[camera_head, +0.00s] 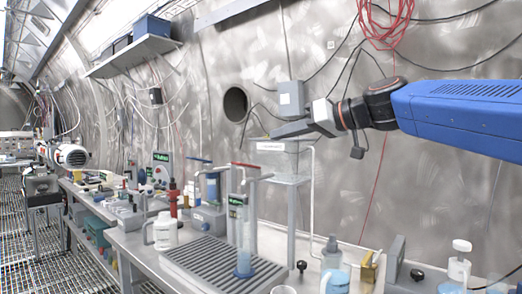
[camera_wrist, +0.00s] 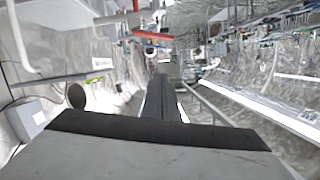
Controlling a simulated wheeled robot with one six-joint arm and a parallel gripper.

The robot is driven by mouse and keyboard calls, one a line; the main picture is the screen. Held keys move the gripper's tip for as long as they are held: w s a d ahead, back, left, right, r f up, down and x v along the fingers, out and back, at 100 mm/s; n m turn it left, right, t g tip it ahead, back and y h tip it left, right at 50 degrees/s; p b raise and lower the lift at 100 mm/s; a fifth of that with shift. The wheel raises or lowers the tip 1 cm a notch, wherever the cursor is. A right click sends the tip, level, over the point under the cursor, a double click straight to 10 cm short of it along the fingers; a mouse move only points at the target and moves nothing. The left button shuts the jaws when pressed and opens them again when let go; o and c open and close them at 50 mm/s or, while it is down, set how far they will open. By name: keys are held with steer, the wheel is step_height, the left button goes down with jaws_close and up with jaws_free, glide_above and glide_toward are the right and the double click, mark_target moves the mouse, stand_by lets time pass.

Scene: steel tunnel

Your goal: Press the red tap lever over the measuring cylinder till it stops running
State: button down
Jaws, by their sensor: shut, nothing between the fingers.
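The red tap lever (camera_head: 245,165) lies about level on top of a grey tap column at the bench in the head view. In the wrist view a red bar that looks like this lever (camera_wrist: 153,36) shows beyond the fingertips. The clear measuring cylinder (camera_head: 246,238) stands below the tap on a slatted grey tray (camera_head: 205,262), with blue liquid in its lower part. I cannot tell if water is running. My gripper (camera_head: 275,131) is shut and empty, above and to the right of the lever, apart from it. Its dark fingers (camera_wrist: 164,96) show in the wrist view.
A white jug (camera_head: 165,232) stands left of the tray. A blue-topped device (camera_head: 212,188) stands close behind the tap. A clear tank (camera_head: 283,160) is near my gripper, with a grey wall box (camera_head: 291,99) above. Bottles crowd the right bench. The air above the tap looks clear.

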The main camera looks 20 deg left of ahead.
glide_above(244, 164)
steer(key=w+d, duration=0.2)
step_height(244, 164, down, 2)
steer(key=shift+s+a+f, duration=0.1)
steer(key=shift+s+f, duration=0.1)
steer(key=shift+f, duration=0.5)
steer(key=shift+s+a+f, duration=0.1)
steer(key=shift+s+f, duration=0.15)
steer(key=shift+f, duration=0.45)
steer(key=shift+s+f, duration=0.2)
steer(key=shift+f, duration=0.5)
steer(key=shift+s+a+f+n+t, duration=0.15)
steer(key=shift+s+f+n, duration=0.1)
steer(key=shift+f+n, duration=0.3)
steer(key=shift+s+a+f+n+t, duration=0.15)
steer(key=shift+s+f+n, duration=0.2)
steer(key=shift+n, duration=0.3)
steer(key=shift+w+d, duration=0.1)
